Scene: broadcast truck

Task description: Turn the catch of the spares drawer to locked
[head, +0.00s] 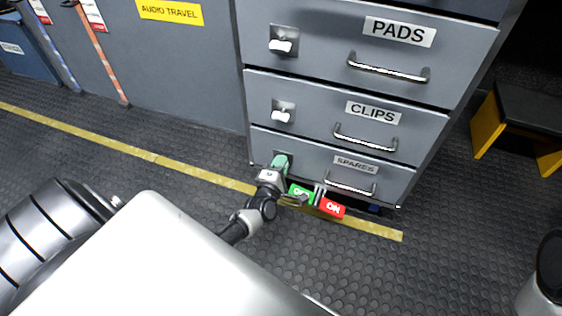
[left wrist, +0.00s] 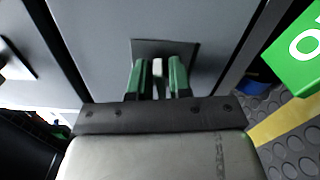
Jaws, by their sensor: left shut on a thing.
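The spares drawer (head: 310,163) is the lowest grey drawer of the cabinet in the head view, and it appears closed. Its catch is mostly hidden by my left gripper (head: 281,163) in that view. In the left wrist view the white catch (left wrist: 158,68) stands between the two green fingers of my left gripper (left wrist: 158,80), in front of a dark square plate (left wrist: 188,50). The fingers are shut on the catch. Whether the catch points to locked cannot be told. My right gripper is not in view.
Above are the clips drawer (head: 310,118) and pads drawer (head: 330,50), each with a white catch and bar handle. A green tag (head: 300,193) and red tag (head: 333,208) are beside my left gripper. A yellow stripe (head: 150,157) crosses the floor. A black-and-yellow step (head: 515,115) stands right.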

